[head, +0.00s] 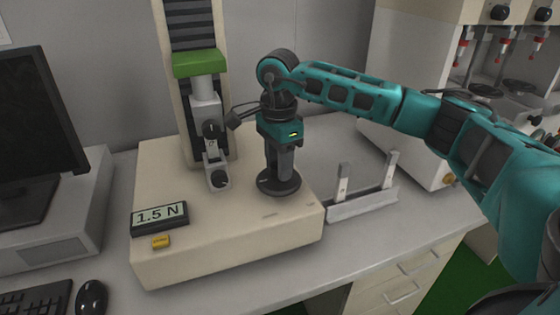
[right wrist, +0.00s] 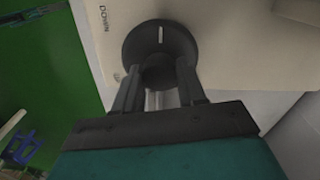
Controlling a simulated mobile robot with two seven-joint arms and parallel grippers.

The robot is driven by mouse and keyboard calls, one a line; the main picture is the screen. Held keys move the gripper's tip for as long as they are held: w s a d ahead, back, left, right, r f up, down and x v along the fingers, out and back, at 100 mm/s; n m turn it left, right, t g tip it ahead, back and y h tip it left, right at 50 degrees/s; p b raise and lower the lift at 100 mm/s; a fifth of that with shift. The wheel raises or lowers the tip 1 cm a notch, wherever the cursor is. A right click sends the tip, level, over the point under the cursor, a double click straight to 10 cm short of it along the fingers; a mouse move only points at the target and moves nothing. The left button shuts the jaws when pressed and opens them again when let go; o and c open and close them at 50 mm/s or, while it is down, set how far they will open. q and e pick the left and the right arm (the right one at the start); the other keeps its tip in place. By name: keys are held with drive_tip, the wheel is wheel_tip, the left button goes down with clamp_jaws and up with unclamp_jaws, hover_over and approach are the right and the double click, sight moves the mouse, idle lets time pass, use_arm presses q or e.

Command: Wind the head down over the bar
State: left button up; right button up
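The test machine's head is a green block (head: 200,63) on the column, with a grey cylinder (head: 204,90) hanging below it. Grey fittings with black knobs (head: 213,135) stand under it, down to the base; I cannot tell which part is the bar. A round black dial (head: 279,183) sits on the base's right part; the right wrist view shows its white mark (right wrist: 161,35) and "DOWN" beside it. My right gripper (head: 278,168) points down over the dial, its fingers on both sides of the raised hub (right wrist: 160,70), seemingly closed on it. My left gripper is out of view.
The cream base (head: 230,245) carries a display (head: 159,217) reading 1.5 N and a yellow button (head: 160,241). A pale rack with two uprights (head: 362,204) stands right of it. A monitor (head: 40,130), keyboard and mouse (head: 91,297) are at left.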

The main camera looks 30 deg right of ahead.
drive_tip(key=o, duration=0.3)
drive_tip(key=shift+a+r, duration=0.15)
drive_tip(key=shift+a, duration=0.25)
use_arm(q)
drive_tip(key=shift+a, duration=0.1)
use_arm(e)
drive_tip(key=shift+o, duration=0.7)
drive_tip(key=shift+d, duration=0.2)
use_arm(q)
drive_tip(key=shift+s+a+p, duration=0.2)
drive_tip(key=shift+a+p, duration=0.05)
drive_tip(key=shift+p, duration=0.2)
use_arm(e)
wheel_tip(320, 180, up, 13)
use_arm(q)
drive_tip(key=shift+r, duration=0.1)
use_arm(e)
drive_tip(key=shift+f, duration=0.2)
